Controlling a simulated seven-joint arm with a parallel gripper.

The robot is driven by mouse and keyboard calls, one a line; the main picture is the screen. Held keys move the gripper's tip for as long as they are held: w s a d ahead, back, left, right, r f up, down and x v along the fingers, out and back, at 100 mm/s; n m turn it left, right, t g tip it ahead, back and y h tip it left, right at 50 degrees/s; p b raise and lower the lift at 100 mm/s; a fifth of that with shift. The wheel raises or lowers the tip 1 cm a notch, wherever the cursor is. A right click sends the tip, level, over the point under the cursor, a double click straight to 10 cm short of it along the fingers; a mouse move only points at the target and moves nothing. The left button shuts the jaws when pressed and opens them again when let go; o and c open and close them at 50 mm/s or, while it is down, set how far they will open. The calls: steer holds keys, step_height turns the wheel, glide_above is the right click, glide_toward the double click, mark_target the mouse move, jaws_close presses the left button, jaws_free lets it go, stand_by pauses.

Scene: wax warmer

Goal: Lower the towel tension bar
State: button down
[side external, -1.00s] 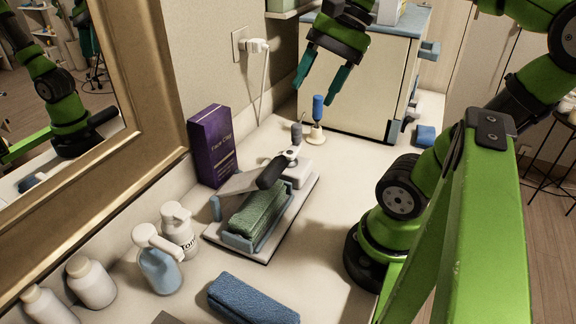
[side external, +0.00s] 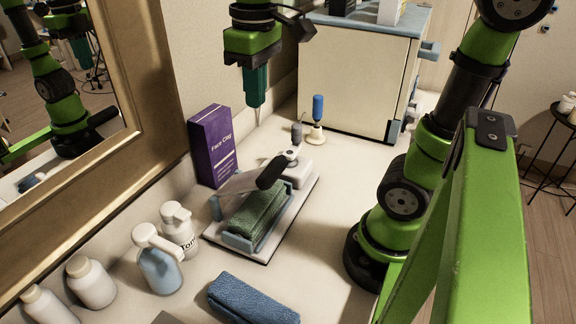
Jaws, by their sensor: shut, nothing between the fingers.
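The towel holder has a flat pale base (side external: 212,232) on the counter, with a rolled green towel (side external: 256,218) in a blue cradle. Its tension bar, a grey plate (side external: 236,183) with a black handle (side external: 272,171), is tilted up above the towel. The handle end is raised near the white pivot block (side external: 297,172). My gripper (side external: 257,106) is shut and empty, pointing down above and behind the holder, to the right of the purple box. It is apart from the bar.
The purple Face Clay box (side external: 212,146) stands at the holder's back left. White bottles (side external: 178,228) and a blue-white pump bottle (side external: 160,268) are at the front left. A folded blue towel (side external: 252,300) lies in front. A cream cabinet (side external: 356,80) and blue-handled tool (side external: 317,108) are behind.

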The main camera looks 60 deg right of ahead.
glide_above(268, 168)
steer(key=w, duration=0.2)
step_height(268, 168, down, 9)
steer(key=shift+d+r, duration=0.1)
steer(key=shift+s+f, duration=0.75)
steer(key=shift+f, duration=0.25)
steer(key=shift+s+f, duration=0.3)
steer(key=shift+f, duration=0.15)
steer(key=s+f, duration=0.5)
steer(key=f, duration=0.2)
steer(key=shift+s, duration=0.1)
